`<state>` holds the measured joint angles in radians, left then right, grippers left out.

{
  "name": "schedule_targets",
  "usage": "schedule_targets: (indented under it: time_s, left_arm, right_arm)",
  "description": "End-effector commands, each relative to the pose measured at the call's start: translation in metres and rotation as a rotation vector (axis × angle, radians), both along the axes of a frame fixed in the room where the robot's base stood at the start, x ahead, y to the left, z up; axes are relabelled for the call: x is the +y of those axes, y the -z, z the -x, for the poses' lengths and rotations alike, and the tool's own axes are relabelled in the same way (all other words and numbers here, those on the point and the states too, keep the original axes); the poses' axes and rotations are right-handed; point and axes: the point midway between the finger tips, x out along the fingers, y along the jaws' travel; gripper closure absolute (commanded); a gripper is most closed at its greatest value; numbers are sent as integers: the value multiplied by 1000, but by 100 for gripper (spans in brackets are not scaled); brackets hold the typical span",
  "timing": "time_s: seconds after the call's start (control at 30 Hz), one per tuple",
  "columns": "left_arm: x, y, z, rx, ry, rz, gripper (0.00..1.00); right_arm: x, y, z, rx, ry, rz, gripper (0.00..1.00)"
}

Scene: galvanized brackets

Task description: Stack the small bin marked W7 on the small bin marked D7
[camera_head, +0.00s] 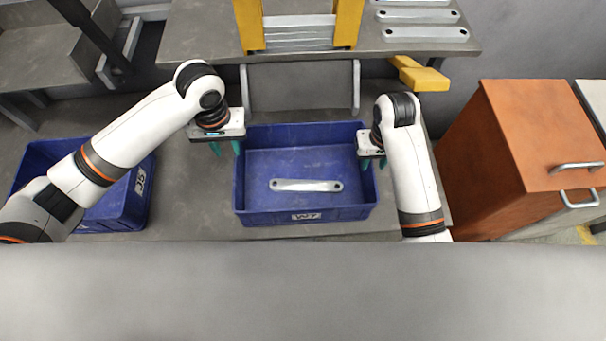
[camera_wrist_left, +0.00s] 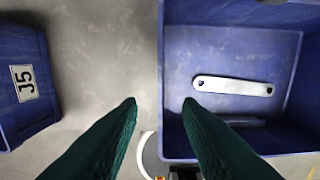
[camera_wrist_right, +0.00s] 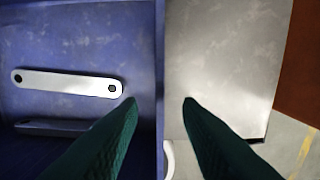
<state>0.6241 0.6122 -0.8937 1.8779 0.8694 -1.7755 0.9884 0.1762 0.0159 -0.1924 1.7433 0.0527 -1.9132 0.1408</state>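Neither gripper is closed on the wall. I see no bin marked D7 in any view.
A blue bin marked J5 (camera_head: 125,211) stands at the left, partly behind my left arm. A raised grey shelf (camera_head: 380,46) with several brackets and a yellow frame (camera_head: 348,22) is at the back. An orange cabinet (camera_head: 535,135) stands at the right, beyond the bench's edge.

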Motion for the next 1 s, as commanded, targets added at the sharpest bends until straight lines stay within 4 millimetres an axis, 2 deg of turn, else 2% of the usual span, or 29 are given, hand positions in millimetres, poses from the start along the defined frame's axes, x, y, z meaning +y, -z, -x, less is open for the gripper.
schedule_targets:
  time_s: [0.27, 0.43, 0.57, 0.8, 1.0]
  left_arm:
    - [0, -1, 0, 0, 0, -1, 68]
    - [1, 9, 0, 3, -2, -2, 68]
    - [1, 29, 1, 3, -1, -2, 68]
    - [1, 75, 1, 2, -2, -3, 68]
    - [0, 105, 0, 2, -1, -1, 68]
  right_arm:
    - [0, -1, 0, 0, 0, 1, 68]
    - [0, 5, 0, 2, 0, 1, 68]
    - [0, 18, 0, 3, 0, 1, 68]
    - [0, 47, 1, 3, 1, 1, 68]
    - [0, 65, 1, 2, 1, 1, 68]
